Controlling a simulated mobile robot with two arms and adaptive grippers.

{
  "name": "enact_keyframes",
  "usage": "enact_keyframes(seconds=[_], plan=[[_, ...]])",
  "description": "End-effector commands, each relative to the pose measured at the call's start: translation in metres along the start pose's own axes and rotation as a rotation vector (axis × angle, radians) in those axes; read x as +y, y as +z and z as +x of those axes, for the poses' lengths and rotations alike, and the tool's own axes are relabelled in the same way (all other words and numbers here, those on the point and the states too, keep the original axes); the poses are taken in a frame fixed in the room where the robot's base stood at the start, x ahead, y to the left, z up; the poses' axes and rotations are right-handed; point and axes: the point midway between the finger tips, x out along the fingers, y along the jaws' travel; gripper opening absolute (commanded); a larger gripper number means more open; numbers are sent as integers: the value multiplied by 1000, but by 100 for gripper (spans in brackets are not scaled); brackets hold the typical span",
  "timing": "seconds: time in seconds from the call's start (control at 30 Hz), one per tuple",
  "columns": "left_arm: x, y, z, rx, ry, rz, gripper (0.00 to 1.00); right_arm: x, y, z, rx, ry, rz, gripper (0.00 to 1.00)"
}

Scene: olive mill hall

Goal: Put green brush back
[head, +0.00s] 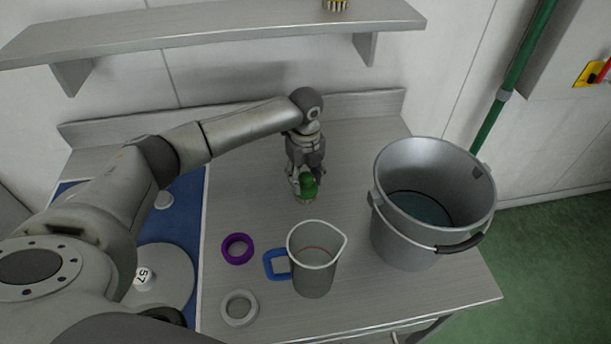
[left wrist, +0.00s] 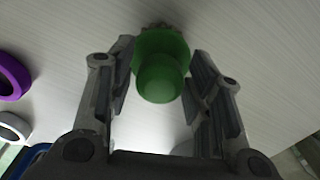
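The green brush (head: 308,186) stands on the steel worktop, its rounded green handle up and a pale bristle end below. My left gripper (head: 306,178) is over it, with a finger on either side of the brush. In the left wrist view the green brush (left wrist: 161,66) fills most of the space between the fingertips of the left gripper (left wrist: 162,58). Contact between fingers and brush is not clear. My right gripper is not in view.
A metal bucket (head: 386,232) and a grey jug (head: 314,278) with a blue handle stand to the right and front. A purple ring (head: 237,262) and a grey ring (head: 226,308) lie nearby.

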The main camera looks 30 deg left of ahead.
Motion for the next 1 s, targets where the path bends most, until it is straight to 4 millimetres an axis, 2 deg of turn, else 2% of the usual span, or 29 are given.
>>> enact_keyframes(seconds=[0.3,0.47,0.8,1.0], plan=[[0,0,-1,0,0,0,55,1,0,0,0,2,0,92],[-1,0,-11,-1,-3,0,55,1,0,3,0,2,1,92],[-1,0,-81,-2,-5,1,55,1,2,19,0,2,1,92],[-1,0,-112,0,-3,0,55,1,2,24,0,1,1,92]])
